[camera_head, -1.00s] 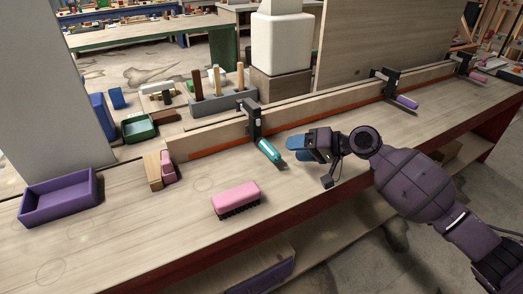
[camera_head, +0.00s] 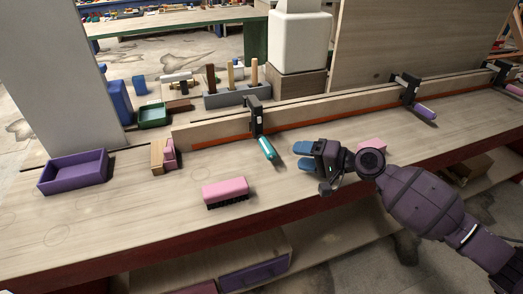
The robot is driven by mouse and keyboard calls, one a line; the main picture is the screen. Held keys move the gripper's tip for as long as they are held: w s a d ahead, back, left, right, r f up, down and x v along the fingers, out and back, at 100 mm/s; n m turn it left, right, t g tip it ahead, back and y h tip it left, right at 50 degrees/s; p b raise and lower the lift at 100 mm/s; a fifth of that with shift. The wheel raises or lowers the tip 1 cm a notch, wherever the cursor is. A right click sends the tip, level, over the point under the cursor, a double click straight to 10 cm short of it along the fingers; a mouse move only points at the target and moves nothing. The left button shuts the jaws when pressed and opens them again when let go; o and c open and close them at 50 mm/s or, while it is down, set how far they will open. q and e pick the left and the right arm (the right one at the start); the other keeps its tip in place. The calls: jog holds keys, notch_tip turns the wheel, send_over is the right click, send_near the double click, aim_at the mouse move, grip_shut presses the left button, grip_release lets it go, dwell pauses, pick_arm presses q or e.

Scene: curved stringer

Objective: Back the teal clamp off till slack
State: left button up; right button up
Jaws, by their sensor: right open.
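The teal clamp (camera_head: 267,149) is a black bar clamp with a teal handle, fixed on the long wooden strip (camera_head: 335,112) at the middle of the bench. Its handle points down toward the front right. My right gripper (camera_head: 302,155) has blue fingertips and is open, just right of the teal handle. A gap shows between the fingers and the handle, and nothing shows between the fingers. My left gripper is not in the view.
A pink brush (camera_head: 226,191) and a purple tray (camera_head: 74,172) lie on the bench (camera_head: 135,214). A purple-handled clamp (camera_head: 424,111) stands farther right on the strip. A pink object (camera_head: 371,145) lies behind my right wrist.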

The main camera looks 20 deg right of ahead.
aim_at(268, 152)
jog(key=shift+s, duration=0.15)
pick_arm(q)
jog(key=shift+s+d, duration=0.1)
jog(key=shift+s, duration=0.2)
pick_arm(e)
jog(key=x, duration=1.1)
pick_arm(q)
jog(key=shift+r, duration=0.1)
pick_arm(e)
jog(key=shift+d, duration=0.1)
jog(key=shift+c, duration=0.3)
